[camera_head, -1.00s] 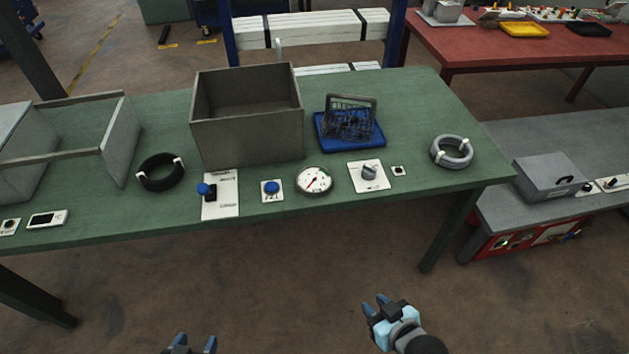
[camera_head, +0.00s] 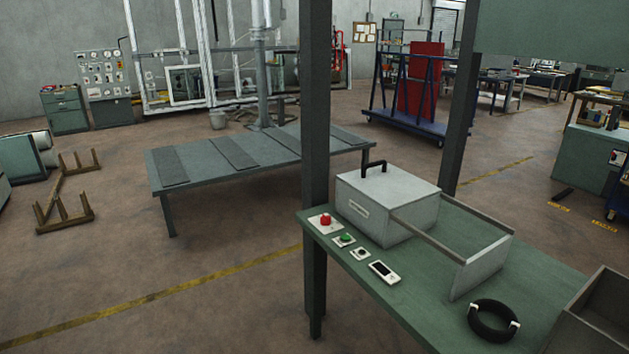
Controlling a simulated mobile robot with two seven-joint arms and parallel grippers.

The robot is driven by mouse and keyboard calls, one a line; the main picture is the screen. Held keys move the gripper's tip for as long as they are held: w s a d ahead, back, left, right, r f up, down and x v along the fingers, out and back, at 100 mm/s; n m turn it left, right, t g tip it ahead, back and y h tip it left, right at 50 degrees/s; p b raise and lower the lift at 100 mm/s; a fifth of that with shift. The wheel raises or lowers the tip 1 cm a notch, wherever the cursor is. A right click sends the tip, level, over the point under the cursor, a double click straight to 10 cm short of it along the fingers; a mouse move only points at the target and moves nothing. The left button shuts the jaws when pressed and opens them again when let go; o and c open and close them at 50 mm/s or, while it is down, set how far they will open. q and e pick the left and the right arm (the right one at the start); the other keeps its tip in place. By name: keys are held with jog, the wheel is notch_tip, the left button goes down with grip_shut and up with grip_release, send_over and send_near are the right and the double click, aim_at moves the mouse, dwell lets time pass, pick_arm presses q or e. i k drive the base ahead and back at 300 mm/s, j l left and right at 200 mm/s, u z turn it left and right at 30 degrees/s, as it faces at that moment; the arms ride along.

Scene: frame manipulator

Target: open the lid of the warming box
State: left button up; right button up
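Neither of my grippers is in view.
A black cable coil (camera_head: 493,320) and a grey open bin (camera_head: 598,318) are at right. A dark post (camera_head: 316,120) rises by the box.

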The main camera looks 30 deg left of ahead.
aim_at(391, 187)
jog(key=u, duration=0.45)
jog(key=i+j, duration=0.55)
jog(key=i+j+u, duration=0.1)
jog(key=i+j, duration=0.45)
jog(key=i, duration=0.1)
